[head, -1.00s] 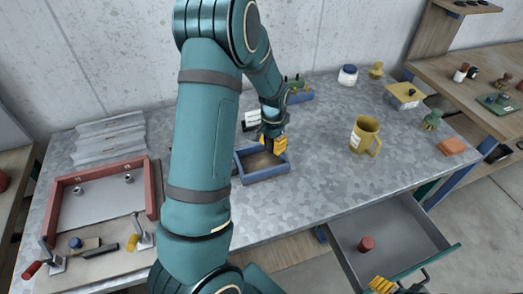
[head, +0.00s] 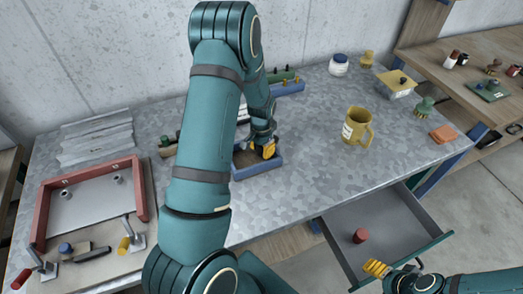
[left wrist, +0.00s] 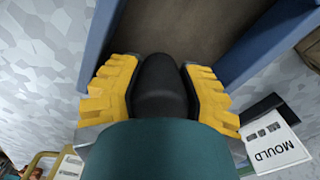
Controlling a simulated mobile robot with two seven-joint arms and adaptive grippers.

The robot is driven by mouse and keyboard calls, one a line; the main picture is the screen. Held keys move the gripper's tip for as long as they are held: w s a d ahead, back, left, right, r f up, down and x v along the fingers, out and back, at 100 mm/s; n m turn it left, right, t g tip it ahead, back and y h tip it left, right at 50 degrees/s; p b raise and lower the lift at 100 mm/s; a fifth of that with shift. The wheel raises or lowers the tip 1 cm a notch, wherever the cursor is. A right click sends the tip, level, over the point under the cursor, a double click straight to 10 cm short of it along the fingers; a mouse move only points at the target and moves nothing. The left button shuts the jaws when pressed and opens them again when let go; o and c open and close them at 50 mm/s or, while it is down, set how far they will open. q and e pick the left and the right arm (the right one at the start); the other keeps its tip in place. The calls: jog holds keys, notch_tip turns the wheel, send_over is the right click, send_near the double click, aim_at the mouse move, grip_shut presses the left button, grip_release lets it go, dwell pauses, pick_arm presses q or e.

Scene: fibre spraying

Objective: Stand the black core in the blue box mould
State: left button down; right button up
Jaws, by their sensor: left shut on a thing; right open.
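The blue box mould (head: 262,169) stands on the metal-topped table, open at the top with a brown inside. Its blue walls also show in the left wrist view (left wrist: 100,40). My left gripper (head: 264,150) is over the mould, its yellow fingers shut on the black core (left wrist: 160,85). In the left wrist view the core sits between both fingers, over the mould's opening; its far end is hard to make out, and I cannot tell whether it touches the floor. My right gripper (head: 378,268) is open and empty, low by the drawer.
A yellow mug (head: 356,127) stands right of the mould. An open drawer (head: 385,225) holds a red cylinder (head: 360,236). A red frame (head: 145,190) lies at left. A white MOULD label (left wrist: 275,150) stands beside the box. Table between mould and mug is clear.

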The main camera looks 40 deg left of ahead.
pick_arm(q)
jog(key=shift+f, duration=0.5)
jog(key=shift+f, duration=0.1)
jog(key=c, duration=0.9)
grip_release()
jog(key=shift+o, duration=0.2)
